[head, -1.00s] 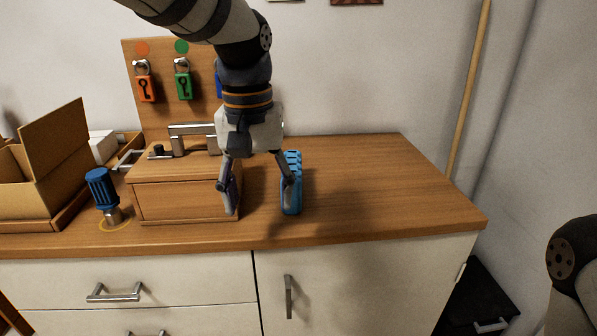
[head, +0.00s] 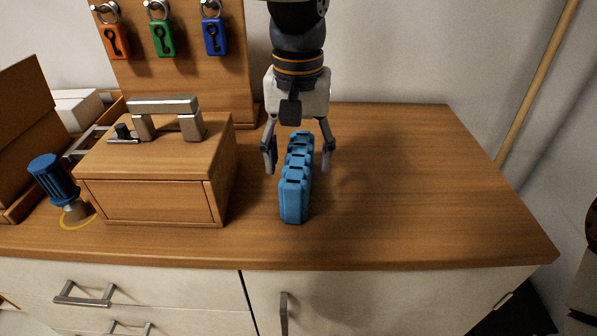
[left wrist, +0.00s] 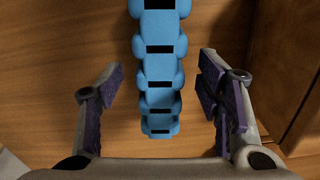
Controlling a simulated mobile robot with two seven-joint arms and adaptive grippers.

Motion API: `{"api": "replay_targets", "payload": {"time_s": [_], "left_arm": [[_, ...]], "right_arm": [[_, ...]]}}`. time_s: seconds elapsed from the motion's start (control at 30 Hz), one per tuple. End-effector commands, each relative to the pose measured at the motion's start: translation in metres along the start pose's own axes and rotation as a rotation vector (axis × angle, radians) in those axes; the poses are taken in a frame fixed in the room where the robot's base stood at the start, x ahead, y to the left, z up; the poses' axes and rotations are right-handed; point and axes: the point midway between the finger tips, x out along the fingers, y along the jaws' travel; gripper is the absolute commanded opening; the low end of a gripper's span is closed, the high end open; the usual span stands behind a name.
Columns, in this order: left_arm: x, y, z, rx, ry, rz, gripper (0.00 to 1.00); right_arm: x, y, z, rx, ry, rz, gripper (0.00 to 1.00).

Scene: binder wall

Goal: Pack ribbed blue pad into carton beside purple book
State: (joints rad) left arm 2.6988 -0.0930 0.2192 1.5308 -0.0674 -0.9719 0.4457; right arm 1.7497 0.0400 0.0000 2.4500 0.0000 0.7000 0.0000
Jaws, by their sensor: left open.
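The ribbed blue pad (head: 295,188) stands on its long edge on the wooden counter, right of the wooden box. My left gripper (head: 298,160) is open above its far end, with one finger on either side and apart from it. In the left wrist view the pad (left wrist: 160,70) runs between the two open fingers (left wrist: 160,100). The carton (head: 28,130) shows only in part at the left edge of the head view, with a raised brown flap. No purple book can be made out. My right gripper is not in view.
The wooden box (head: 155,175) with a metal handle stands close left of the pad. A blue-handled tool (head: 55,180) is further left. A board with orange, green and blue padlocks (head: 163,38) stands behind. The counter's right side (head: 420,190) is clear.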

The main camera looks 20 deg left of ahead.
Motion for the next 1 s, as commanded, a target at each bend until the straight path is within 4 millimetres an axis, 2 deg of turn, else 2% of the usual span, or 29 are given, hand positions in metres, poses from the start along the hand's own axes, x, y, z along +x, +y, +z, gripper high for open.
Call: {"api": "replay_targets", "payload": {"time_s": [0.03, 0.13, 0.37, 0.53, 0.57, 0.87, 1.0], "left_arm": [[0.010, 0.000, 0.001, 0.000, -0.003, -0.001, 0.60], [0.020, 0.000, 0.000, -0.001, 0.000, 0.000, 0.60], [0.021, 0.000, 0.000, 0.000, 0.002, 0.000, 0.58], [0.021, 0.000, 0.000, 0.000, 0.003, 0.000, 0.19], [0.021, 0.000, 0.000, 0.000, 0.002, 0.000, 0.17], [0.019, 0.000, 0.000, 0.000, 0.003, 0.000, 0.17], [-0.006, 0.000, -0.001, 0.000, 0.009, 0.002, 0.17]], "right_arm": [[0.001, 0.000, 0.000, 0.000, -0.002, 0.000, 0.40], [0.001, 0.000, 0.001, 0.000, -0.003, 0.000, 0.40], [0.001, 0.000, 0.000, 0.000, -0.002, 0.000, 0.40], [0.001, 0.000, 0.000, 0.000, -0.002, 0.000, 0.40], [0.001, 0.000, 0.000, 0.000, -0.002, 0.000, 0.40], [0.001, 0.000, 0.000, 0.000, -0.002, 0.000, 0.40], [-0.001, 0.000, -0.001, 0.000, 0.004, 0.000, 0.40]]}}
